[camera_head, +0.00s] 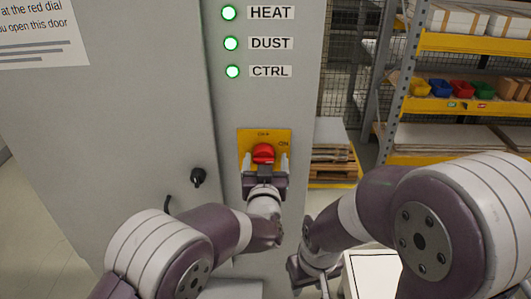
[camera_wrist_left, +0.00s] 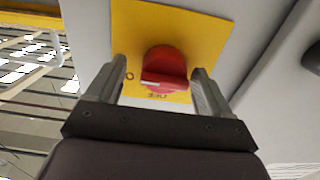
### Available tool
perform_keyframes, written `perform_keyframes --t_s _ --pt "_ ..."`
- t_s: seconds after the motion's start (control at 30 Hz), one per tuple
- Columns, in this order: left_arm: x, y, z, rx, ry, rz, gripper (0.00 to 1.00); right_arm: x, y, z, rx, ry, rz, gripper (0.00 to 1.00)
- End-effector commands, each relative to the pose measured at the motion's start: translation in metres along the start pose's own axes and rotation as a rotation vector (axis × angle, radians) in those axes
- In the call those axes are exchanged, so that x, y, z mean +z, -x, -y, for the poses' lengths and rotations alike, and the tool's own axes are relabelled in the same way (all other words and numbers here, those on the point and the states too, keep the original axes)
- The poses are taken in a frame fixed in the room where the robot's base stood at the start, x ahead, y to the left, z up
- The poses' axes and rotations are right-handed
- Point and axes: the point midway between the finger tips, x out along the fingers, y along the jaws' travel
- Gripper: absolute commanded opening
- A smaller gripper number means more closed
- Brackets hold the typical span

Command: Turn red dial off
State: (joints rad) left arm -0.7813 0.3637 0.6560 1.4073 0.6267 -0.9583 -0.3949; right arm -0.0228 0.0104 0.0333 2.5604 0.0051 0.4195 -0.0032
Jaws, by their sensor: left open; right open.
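The red dial (camera_head: 263,153) sits on a yellow plate (camera_head: 245,137) on the grey cabinet front; the plate reads OFF at the top and ON at the right. In the left wrist view the red dial (camera_wrist_left: 165,66) has a raised grip lying roughly crosswise, with a pale mark at its left end, on the ON side. My left gripper (camera_head: 265,162) is open, its fingers on either side of the dial; in the wrist view the left gripper (camera_wrist_left: 158,70) shows gaps between fingers and dial. My right gripper (camera_head: 302,275) is low, right of the cabinet, away from the dial, partly cut off.
Green lights labelled HEAT (camera_head: 229,13), DUST (camera_head: 231,43) and CTRL (camera_head: 232,72) are lit above the dial. A black door knob (camera_head: 198,177) is to the left. A notice (camera_head: 38,35) mentions the red dial. Shelves with coloured bins (camera_head: 462,89) stand at right.

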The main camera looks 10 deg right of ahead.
Motion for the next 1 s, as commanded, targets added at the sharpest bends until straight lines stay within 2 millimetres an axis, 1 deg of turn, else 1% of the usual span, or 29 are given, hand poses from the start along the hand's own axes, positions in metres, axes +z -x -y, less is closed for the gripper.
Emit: perform_keyframes --t_s 0.1,0.37,0.4,0.47,0.5,0.53,0.77,0.87,1.0 --pt "-0.001 -0.007 0.001 -0.002 0.0 0.0 0.81 0.0 0.004 0.0 0.0 0.0 0.0 0.43" --pt "0.0 -0.008 0.001 -0.001 0.0 -0.001 0.81 -0.001 0.003 0.0 0.0 0.0 0.0 0.43" --pt "0.0 -0.008 0.001 -0.001 0.0 0.0 0.68 -0.001 0.003 0.0 0.0 0.0 0.0 0.43" --pt "0.0 -0.008 0.001 -0.001 0.001 0.0 0.48 -0.001 0.003 0.0 0.0 0.0 0.0 0.43" --pt "0.0 -0.008 0.001 -0.001 0.0 0.0 0.35 -0.001 0.003 0.0 0.0 0.0 0.0 0.43" --pt "0.001 -0.008 0.001 -0.001 0.0 0.0 0.26 -0.001 0.003 0.0 0.0 0.0 0.0 0.43" --pt "0.002 -0.008 0.0 0.0 0.004 0.001 0.25 0.0 0.001 0.0 0.0 0.0 0.0 0.43" --pt "0.004 -0.008 0.0 0.0 0.02 0.001 0.25 0.0 -0.003 0.0 0.0 0.0 0.0 0.43" --pt "0.007 -0.008 0.0 0.001 0.074 0.002 0.25 0.002 -0.016 0.0 0.0 0.0 0.0 0.43"
